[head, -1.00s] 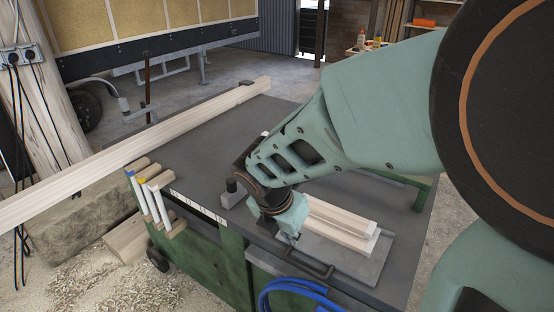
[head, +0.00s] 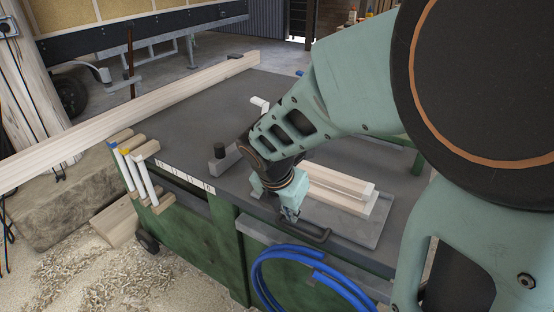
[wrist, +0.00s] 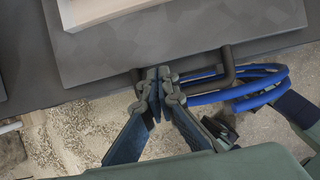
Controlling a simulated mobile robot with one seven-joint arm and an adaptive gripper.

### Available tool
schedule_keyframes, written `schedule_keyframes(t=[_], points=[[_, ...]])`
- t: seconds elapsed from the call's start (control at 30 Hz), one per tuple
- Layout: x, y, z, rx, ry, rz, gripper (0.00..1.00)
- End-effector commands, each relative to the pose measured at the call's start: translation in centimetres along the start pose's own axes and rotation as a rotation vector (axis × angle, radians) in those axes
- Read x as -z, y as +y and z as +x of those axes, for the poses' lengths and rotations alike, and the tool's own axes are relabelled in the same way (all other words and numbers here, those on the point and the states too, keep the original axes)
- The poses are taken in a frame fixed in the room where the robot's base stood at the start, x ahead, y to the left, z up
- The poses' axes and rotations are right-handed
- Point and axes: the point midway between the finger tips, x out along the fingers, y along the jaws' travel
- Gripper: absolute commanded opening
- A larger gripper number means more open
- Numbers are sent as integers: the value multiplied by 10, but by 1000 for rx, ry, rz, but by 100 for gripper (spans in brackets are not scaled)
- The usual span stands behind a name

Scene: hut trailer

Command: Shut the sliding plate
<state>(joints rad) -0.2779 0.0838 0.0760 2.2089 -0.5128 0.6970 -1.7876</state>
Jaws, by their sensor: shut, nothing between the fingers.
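The sliding plate (head: 360,232) is a flat grey plate at the front of the workbench, with pale wooden pieces (head: 340,188) lying on it. Its dark bar handle (head: 318,236) runs along its front edge. In the wrist view the plate (wrist: 180,55) fills the top and the handle (wrist: 228,68) sticks out from its edge. My gripper (head: 290,216) is at the left part of the handle. In the wrist view my gripper's fingertips (wrist: 158,76) are together, overlapping the handle's bar. I cannot tell whether they touch it.
A coiled blue hose (head: 262,275) hangs at the bench front, just below the handle. Clamps (head: 140,170) hang at the bench's left corner. A long timber beam (head: 120,125) crosses the left side. The dark bench top (head: 225,115) is mostly clear behind the plate.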

Motion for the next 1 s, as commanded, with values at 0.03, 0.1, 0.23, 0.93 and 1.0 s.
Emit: schedule_keyframes(t=[0.03,0.1,0.23,0.93,1.0], points=[[1,0,5,0,0,0,0],[0,0,6,0,0,0,0],[0,0,7,0,0,0,0],[-44,-2,18,4,2,3,0],[-60,-2,24,5,3,4,0]])
